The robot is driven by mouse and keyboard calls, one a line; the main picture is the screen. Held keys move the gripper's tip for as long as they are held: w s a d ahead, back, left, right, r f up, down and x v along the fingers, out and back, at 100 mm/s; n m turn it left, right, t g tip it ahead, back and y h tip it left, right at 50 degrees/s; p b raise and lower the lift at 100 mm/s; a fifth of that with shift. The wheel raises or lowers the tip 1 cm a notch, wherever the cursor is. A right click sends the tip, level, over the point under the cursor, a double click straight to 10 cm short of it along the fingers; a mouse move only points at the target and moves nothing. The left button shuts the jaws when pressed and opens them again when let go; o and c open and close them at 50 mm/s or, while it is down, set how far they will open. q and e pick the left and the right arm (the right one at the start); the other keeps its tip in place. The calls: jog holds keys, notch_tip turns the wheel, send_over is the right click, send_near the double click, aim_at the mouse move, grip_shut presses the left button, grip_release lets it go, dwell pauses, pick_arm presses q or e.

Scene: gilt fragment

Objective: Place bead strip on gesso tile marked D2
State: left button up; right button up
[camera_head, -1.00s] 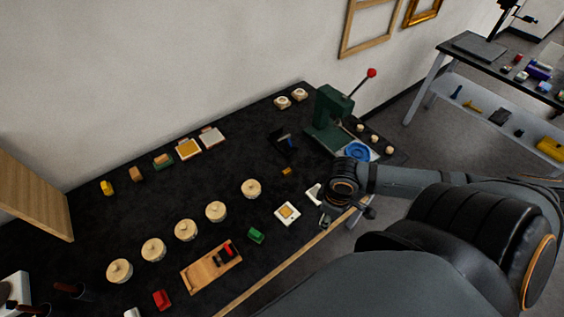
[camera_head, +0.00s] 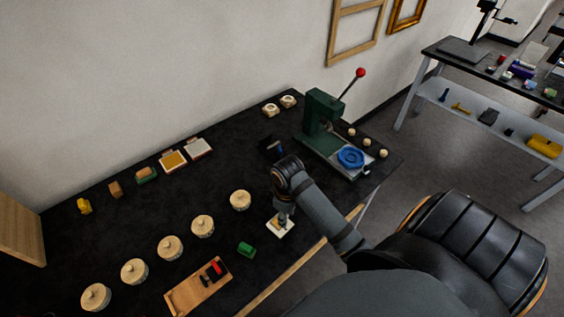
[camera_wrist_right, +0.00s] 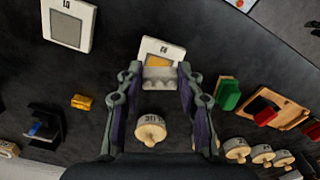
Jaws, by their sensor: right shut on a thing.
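A white tile (camera_wrist_right: 152,45) with a yellow-orange patch shows in the right wrist view; its label is upside down and looks like D2. In the head view this tile (camera_head: 272,229) is partly hidden under my right gripper (camera_head: 283,219). My right gripper (camera_wrist_right: 158,85) is shut on a pale grey, scalloped bead strip (camera_wrist_right: 159,77), which spans its fingers. The strip overlaps the tile's near part in the wrist view; I cannot tell whether they touch. My left gripper is not in view.
A second tile (camera_wrist_right: 68,25) with a grey patch, apparently marked D1, lies to the left in the wrist view. A green block (camera_head: 247,250), round lidded pots (camera_head: 240,200), a wooden board (camera_head: 190,292) and a green press (camera_head: 322,125) stand on the dark table.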

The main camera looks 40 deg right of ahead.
jog(key=shift+w+a+f, duration=0.25)
jog(key=shift+w+f, duration=0.35)
jog(key=shift+f, duration=0.05)
jog(key=shift+w+f, duration=0.2)
jog(key=shift+f, duration=1.7)
jog(key=o, duration=0.9)
jog(key=shift+f, duration=0.1)
jog(key=shift+o, duration=0.2)
